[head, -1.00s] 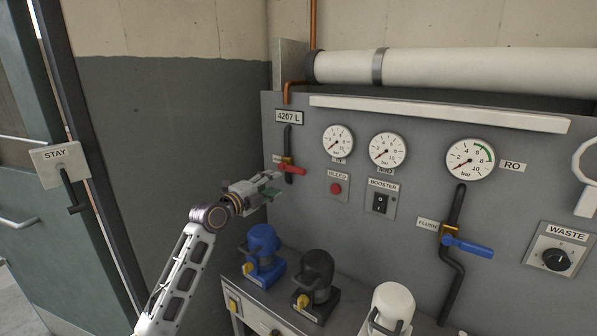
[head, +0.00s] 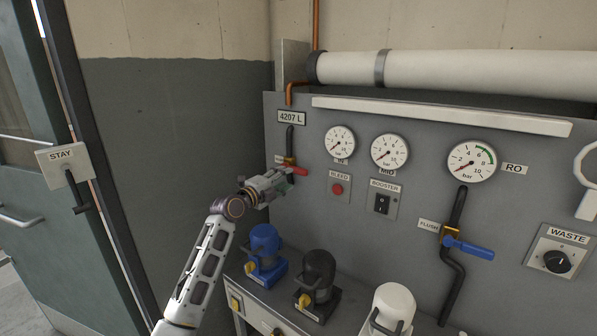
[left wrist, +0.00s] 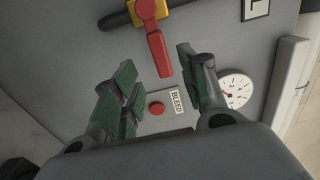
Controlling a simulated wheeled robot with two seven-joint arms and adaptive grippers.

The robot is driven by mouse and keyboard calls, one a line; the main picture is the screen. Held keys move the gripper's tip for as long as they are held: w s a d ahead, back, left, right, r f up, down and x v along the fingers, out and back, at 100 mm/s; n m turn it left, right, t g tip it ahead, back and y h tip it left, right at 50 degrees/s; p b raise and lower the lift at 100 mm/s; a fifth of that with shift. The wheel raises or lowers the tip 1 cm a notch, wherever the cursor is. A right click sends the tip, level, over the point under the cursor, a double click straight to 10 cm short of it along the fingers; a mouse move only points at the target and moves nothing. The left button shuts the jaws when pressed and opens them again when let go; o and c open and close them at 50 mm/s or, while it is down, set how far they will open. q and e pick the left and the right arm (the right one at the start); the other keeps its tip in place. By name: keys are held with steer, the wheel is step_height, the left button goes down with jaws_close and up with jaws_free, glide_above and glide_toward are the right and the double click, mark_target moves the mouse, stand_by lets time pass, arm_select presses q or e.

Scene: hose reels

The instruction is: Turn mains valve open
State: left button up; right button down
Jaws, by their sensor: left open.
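The mains valve has a red lever handle (head: 299,170) on a dark vertical pipe (head: 290,140) at the left end of the grey panel, under the 4207 L plate. In the head view the lever points right and slightly down. My left gripper (head: 282,179) is open right at the valve and partly covers it. In the left wrist view the red lever (left wrist: 158,50) hangs from the yellow valve body (left wrist: 149,10), its free end near the gap between my green-padded fingers (left wrist: 155,70). I cannot tell whether they touch it. My right gripper is out of view.
A red BLEED button (head: 337,188) and a BOOSTER switch (head: 382,203) sit right of the valve. Gauges (head: 389,152) line the panel above. A blue FLUSH lever (head: 470,248) is farther right. A blue pump (head: 264,250) stands below my left gripper.

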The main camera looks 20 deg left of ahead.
mark_target(297, 172)
arm_select(q)
steer(key=shift+x, duration=1.2)
steer(key=shift+w+d+r+p, duration=0.1)
steer(key=shift+w+d+p, duration=0.2)
steer(key=shift+w, duration=0.35)
steer(key=shift+w+d, duration=0.2)
steer(key=shift+w, duration=0.45)
steer(key=shift+p+x, duration=0.35)
steer(key=shift+x, duration=0.9)
steer(key=shift+w+d, duration=0.15)
steer(key=shift+w, duration=0.35)
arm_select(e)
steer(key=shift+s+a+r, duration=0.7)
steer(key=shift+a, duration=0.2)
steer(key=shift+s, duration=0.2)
